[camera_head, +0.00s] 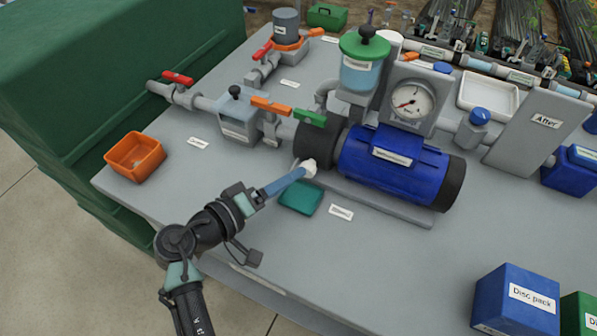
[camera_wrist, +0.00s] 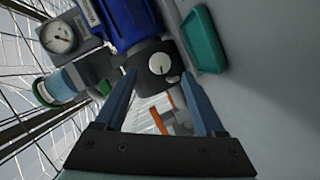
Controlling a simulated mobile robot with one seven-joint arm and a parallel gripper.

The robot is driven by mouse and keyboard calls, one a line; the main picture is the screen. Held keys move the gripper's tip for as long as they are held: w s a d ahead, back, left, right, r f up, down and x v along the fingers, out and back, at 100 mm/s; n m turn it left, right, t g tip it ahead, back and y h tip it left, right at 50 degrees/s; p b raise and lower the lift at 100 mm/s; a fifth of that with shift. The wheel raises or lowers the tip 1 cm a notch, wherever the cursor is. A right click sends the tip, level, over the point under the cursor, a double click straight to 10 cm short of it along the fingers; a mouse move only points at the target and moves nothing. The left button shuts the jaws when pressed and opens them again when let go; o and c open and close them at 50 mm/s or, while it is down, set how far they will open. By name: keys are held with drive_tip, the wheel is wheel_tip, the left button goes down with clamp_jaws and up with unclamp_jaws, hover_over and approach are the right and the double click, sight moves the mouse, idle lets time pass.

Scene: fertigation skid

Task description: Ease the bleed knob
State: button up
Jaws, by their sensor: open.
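The bleed knob is a small pale round knob (camera_head: 309,168) low on the dark end housing (camera_head: 316,146) of the blue pump (camera_head: 392,166). In the wrist view the knob (camera_wrist: 160,63) shows as a white disc with a dark mark, on the black housing (camera_wrist: 155,78). My gripper (camera_head: 297,174) reaches in from the lower left, with its blue fingers at the knob. In the wrist view my gripper (camera_wrist: 159,72) is open, one fingertip to each side of the knob in the picture. I cannot tell whether the fingers touch it.
A teal tray (camera_head: 300,198) lies just below my gripper on the grey bench (camera_head: 400,270). An orange bin (camera_head: 135,158) is at the left edge. Green-handled (camera_head: 310,118) and orange-handled (camera_head: 272,106) valves, a gauge (camera_head: 411,101) and a green-capped canister (camera_head: 363,67) stand behind.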

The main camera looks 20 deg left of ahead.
drive_tip(key=v, duration=0.8)
drive_tip(key=shift+s, duration=0.2)
drive_tip(key=shift+r, duration=0.1)
drive_tip(key=w+d+r+m+y, duration=0.2)
drive_tip(key=w+d+r+m, duration=0.1)
drive_tip(key=w+r, duration=0.75)
drive_tip(key=w+d+r+m+t+y, duration=0.15)
drive_tip(key=d+r, duration=0.25)
drive_tip(key=r, duration=0.5)
drive_tip(key=w+d+r+m+t+y, duration=0.1)
drive_tip(key=d+r+t+y, duration=0.15)
drive_tip(key=r, duration=0.65)
drive_tip(key=s+d+r+m+t, duration=0.1)
drive_tip(key=s+d+r+t, duration=0.3)
drive_tip(key=r, duration=0.4)
drive_tip(key=s+d+r+m+t+p, duration=0.15)
drive_tip(key=s+d+r, duration=0.3)
drive_tip(key=r, duration=0.45)
drive_tip(key=s+d+r+m+t, duration=0.1)
drive_tip(key=s+d+r+t, duration=0.3)
drive_tip(key=s+r, duration=0.3)
wheel_tip(320, 180, up, 12)
drive_tip(key=w+p, duration=0.2)
drive_tip(key=p, duration=1)
drive_tip(key=shift+w+a+r+n+h, duration=0.25)
drive_tip(key=shift+a+n+h, duration=0.05)
drive_tip(key=shift+a, duration=0.05)
